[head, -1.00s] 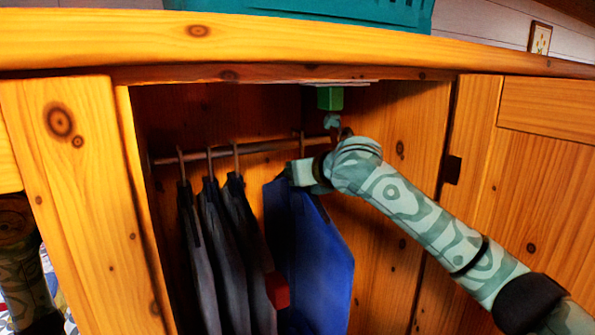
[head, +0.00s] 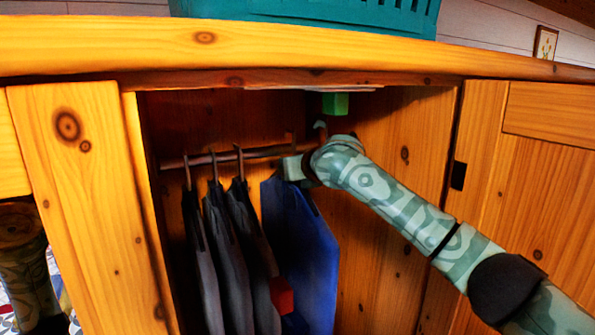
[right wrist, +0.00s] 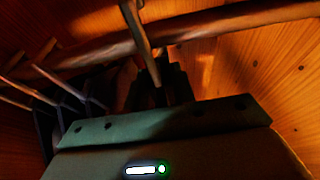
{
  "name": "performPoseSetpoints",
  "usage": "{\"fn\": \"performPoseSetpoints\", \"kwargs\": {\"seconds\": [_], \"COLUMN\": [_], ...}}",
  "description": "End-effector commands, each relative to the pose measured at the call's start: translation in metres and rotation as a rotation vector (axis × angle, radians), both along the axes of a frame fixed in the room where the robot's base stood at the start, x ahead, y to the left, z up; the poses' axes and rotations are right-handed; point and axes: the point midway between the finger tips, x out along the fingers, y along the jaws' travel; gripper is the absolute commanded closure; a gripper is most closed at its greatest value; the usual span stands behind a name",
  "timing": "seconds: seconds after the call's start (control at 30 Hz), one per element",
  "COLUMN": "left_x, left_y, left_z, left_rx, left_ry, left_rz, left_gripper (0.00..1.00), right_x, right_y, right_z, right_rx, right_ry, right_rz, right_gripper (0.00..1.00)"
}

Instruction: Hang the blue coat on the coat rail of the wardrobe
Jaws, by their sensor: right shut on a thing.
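The blue coat (head: 305,250) hangs inside the open wardrobe (head: 385,190), to the right of several dark garments. My right gripper (head: 291,168) is shut on the coat's hanger at its top, just below the coat rail (head: 265,152). In the right wrist view the gripper's dark fingers (right wrist: 160,85) close around the lower part of a hanger hook (right wrist: 138,35). That hook crosses in front of the rail (right wrist: 200,28); I cannot tell whether it rests on it. My left gripper is out of view.
Dark garments (head: 228,245) hang on the rail at the left. A red block (head: 281,296) shows beside the coat's lower part. A green block (head: 335,103) is under the wardrobe's top. A teal crate (head: 320,12) stands on top. The compartment's right side is free.

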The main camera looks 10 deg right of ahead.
Motion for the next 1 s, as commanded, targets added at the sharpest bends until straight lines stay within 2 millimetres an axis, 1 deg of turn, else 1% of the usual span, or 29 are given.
{"fn": "performPoseSetpoints", "kwargs": {"seconds": [0.03,0.3,0.4,0.6,1.0], "left_x": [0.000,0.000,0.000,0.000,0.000], "left_y": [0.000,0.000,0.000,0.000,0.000], "left_z": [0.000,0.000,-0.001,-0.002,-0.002], "left_rx": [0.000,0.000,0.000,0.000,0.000], "left_ry": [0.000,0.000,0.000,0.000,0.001], "left_rz": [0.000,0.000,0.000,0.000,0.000], "left_gripper": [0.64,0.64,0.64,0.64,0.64], "right_x": [0.003,0.021,0.021,0.020,0.020], "right_y": [0.002,0.009,0.008,0.008,0.008], "right_z": [0.002,0.001,-0.008,-0.018,-0.022], "right_rx": [0.001,0.001,0.000,0.001,0.002], "right_ry": [-0.004,-0.003,-0.003,-0.003,-0.004], "right_rz": [0.000,0.000,0.000,0.000,0.001], "right_gripper": [1.00,1.00,1.00,1.00,1.00]}}
